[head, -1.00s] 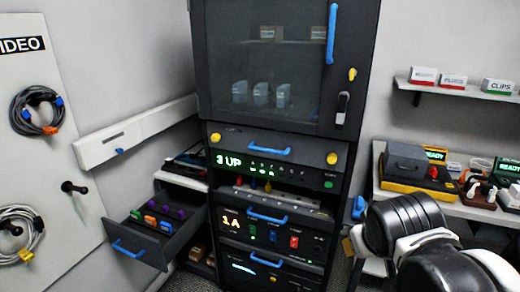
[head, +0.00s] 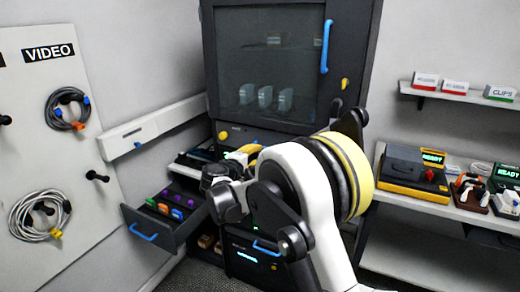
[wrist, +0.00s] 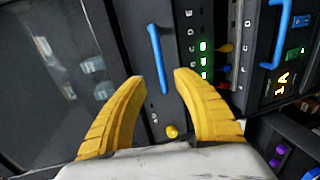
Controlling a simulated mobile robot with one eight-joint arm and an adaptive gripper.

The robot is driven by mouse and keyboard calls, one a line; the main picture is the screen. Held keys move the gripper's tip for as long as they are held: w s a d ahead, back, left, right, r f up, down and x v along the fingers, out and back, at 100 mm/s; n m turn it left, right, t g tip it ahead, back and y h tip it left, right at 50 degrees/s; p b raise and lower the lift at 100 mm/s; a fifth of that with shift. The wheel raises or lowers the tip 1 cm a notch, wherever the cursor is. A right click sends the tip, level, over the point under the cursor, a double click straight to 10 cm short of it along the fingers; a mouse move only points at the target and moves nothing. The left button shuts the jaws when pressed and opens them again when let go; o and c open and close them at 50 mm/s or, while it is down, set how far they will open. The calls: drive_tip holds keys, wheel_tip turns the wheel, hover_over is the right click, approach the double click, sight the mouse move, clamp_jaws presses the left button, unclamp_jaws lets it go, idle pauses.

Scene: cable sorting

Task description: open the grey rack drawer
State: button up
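The grey rack drawer (head: 240,133) is the front panel just under the glass cabinet, with a yellow knob at its left end. It looks closed, and my arm hides most of it in the head view. In the wrist view its blue bar handle (wrist: 153,45) appears between and beyond my fingertips, with the yellow knob (wrist: 172,131) closer to my palm. My gripper (wrist: 159,80) is open and empty, its yellow fingers spread either side of the handle's line. I cannot tell whether they reach around it. My gripper (head: 243,154) is partly visible in the head view.
A glass-door cabinet (head: 265,70) is above the drawer. Rack units with lit displays (wrist: 282,85) are below it. An open side drawer (head: 185,238) with coloured items juts out at left. A cable board (head: 85,165) stands farther left. A shelf of devices (head: 425,200) is at right.

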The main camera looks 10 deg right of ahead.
drive_tip(key=b+x, duration=0.2)
drive_tip(key=x, duration=0.8)
drive_tip(key=shift+w+d+b, duration=0.2)
drive_tip(key=shift+w+b, duration=0.15)
drive_tip(key=shift+b, duration=0.05)
drive_tip(key=shift+f, duration=0.1)
clamp_jaws()
